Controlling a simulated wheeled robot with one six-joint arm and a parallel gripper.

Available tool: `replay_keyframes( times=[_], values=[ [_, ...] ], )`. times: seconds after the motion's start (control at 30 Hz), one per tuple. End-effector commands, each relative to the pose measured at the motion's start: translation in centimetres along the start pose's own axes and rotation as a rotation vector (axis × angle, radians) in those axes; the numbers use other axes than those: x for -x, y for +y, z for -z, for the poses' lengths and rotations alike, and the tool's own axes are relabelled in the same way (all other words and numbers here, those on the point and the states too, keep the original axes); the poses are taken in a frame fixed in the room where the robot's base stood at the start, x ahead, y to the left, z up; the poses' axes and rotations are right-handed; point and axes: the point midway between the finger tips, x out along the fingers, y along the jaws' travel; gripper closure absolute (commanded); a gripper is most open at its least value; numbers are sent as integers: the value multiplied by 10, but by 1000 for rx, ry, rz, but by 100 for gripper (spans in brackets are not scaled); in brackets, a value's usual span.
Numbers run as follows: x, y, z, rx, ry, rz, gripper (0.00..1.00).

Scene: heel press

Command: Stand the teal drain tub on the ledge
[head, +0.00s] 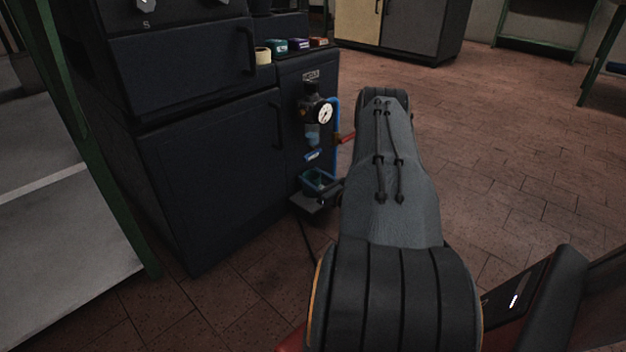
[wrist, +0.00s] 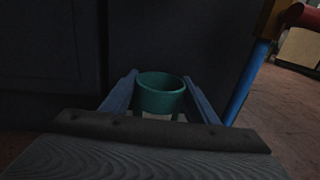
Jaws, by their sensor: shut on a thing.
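The teal drain tub (wrist: 160,97) is an open, round-rimmed tub and looks upright. In the wrist view it sits between the two blue-grey fingers of my gripper (wrist: 160,78), which is shut on it. In the head view the tub (head: 318,178) shows low in front of the dark cabinet, below the pressure gauge, partly hidden by my gripper and arm. A dark flat piece (head: 304,203) shows just under the tub; I cannot tell whether it is the ledge or part of my gripper. Whether the tub touches anything below is hidden.
A filter unit with a round gauge (head: 324,113) hangs on the cabinet above the tub. A blue pipe (wrist: 241,88) with a red handle (head: 347,137) runs close on the right. A dark cabinet (head: 215,165) stands left. Open brick floor (head: 500,150) lies right.

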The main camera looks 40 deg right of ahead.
Motion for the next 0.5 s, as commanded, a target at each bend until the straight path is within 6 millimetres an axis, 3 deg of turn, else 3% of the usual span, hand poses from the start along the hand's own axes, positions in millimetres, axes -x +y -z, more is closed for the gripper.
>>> replay_keyframes(
  times=[0.5],
  values=[
    [0, 0, 4, 0, 0, 0, 65]
  ],
)
